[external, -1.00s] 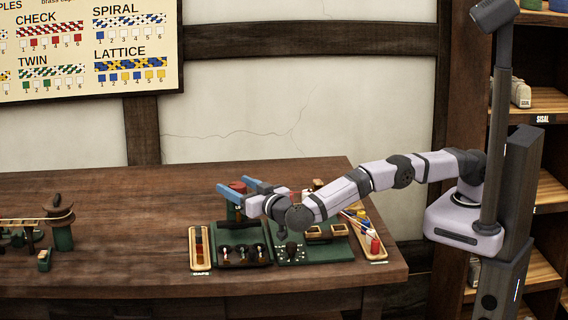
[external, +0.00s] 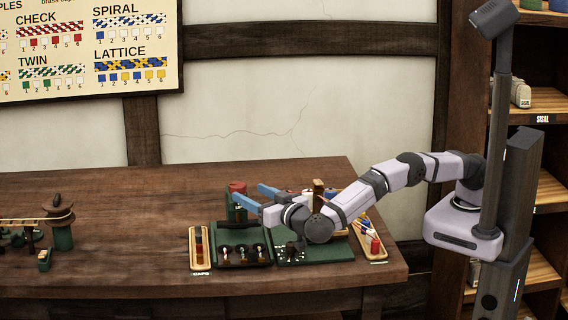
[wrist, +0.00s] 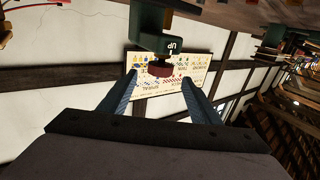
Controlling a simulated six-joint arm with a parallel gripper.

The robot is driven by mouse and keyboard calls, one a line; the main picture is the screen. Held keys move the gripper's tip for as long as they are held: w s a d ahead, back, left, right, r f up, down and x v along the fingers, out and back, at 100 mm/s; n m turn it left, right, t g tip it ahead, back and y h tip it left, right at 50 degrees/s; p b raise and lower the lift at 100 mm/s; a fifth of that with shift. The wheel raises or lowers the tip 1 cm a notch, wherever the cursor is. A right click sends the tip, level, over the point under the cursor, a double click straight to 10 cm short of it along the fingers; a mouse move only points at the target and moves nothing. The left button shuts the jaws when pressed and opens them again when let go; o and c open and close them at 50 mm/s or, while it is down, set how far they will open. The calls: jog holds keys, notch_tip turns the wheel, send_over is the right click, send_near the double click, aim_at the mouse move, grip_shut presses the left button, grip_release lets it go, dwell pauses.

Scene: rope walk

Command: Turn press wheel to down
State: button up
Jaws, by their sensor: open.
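The press is a dark green body with a red wheel (external: 237,187) at its top, behind the tray of dark fittings on the bench. In the wrist view the green press body (wrist: 150,28) carries a white "UP" label, and the dark red wheel (wrist: 160,70) shows between my fingertips in the picture. My gripper (external: 249,192) has two blue fingers, spread open and empty, pointing left beside the press. Both fingers also show in the wrist view, with a gap on each side of the wheel. I cannot tell how far the wheel is from the fingertips in depth.
A narrow wooden tray (external: 191,252) stands left of the press. A green board with dark fittings (external: 240,262) lies in front of it. A tray with coloured pieces (external: 375,254) is at the right. The bench's middle (external: 130,225) is clear.

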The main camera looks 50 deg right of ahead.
dwell(0.3)
notch_tip(320, 180, up, 20)
jog(key=n+t+y+p, duration=0.1)
jog(key=n+t+y, duration=0.3)
jog(key=n+y, duration=1)
send_over(232, 189)
jog(key=w+a, duration=0.1)
jog(key=m+y, duration=0.5)
jog(key=d+f+n+g, duration=0.1)
jog(key=f+n+g, duration=0.2)
jog(key=g, duration=0.3)
jog(key=s+d+f+n+g+y+p, duration=0.1)
jog(key=d+f+n+g, duration=0.1)
jog(key=f+g, duration=0.4)
jog(key=d+f+n+g+y, duration=0.1)
jog(key=f+n+g, duration=0.3)
jog(key=g, duration=0.1)
jog(key=shift+s+d+f+g, duration=0.2)
jog(key=shift+s+d+g, duration=0.1)
jog(key=shift+s+g, duration=0.1)
notch_tip(232, 189, down, 7)
jog(key=shift+r+p, duration=0.1)
jog(key=shift+p, duration=0.45)
jog(key=x, duration=0.3)
jog(key=shift+a+p, duration=0.15)
jog(key=shift+p, duration=0.2)
jog(key=shift+x, duration=0.9)
